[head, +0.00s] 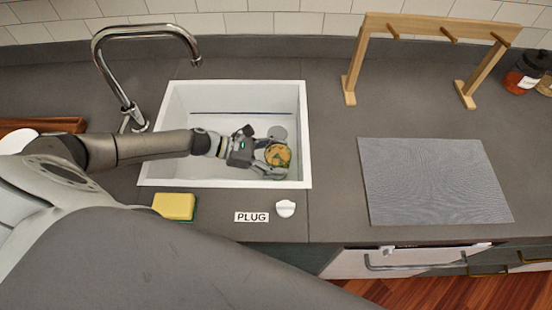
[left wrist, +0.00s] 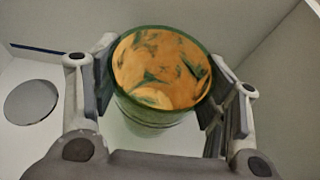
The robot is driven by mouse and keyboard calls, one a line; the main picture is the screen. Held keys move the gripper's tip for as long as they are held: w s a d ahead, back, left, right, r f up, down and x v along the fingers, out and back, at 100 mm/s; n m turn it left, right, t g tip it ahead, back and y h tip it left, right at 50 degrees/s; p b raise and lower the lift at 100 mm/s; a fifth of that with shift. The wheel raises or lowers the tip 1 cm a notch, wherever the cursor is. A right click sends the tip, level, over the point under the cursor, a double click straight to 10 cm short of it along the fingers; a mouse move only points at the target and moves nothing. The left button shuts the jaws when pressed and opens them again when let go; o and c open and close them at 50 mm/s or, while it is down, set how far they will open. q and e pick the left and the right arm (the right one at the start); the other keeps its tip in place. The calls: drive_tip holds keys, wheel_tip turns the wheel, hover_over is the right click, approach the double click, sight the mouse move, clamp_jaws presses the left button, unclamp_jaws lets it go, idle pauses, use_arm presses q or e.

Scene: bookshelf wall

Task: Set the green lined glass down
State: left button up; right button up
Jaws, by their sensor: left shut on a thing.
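The green lined glass (head: 279,156) is inside the white sink (head: 174,112), toward its right front corner. In the left wrist view the glass (left wrist: 160,72) has a green rim and an orange inside with dark green streaks. My left gripper (head: 268,157) is shut on the glass, with one finger on each side of it in the left wrist view. The glass's opening faces the camera there. Whether its base touches the sink floor cannot be told. My right gripper is not in view.
The drain (head: 277,132) is behind the glass. The faucet (head: 131,105) stands at the sink's left. A yellow sponge (head: 174,206), PLUG label (head: 252,217) and white plug (head: 286,208) lie in front. A grey mat (head: 432,180) is empty at right, before a wooden rack (head: 440,26).

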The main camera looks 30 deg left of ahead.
sight(277, 164)
use_arm(q)
drive_tip(key=shift+f, duration=0.95)
drive_tip(key=shift+f, duration=0.1)
drive_tip(key=shift+f, duration=0.15)
drive_tip(key=o, duration=1.2)
drive_tip(key=shift+o, duration=0.3)
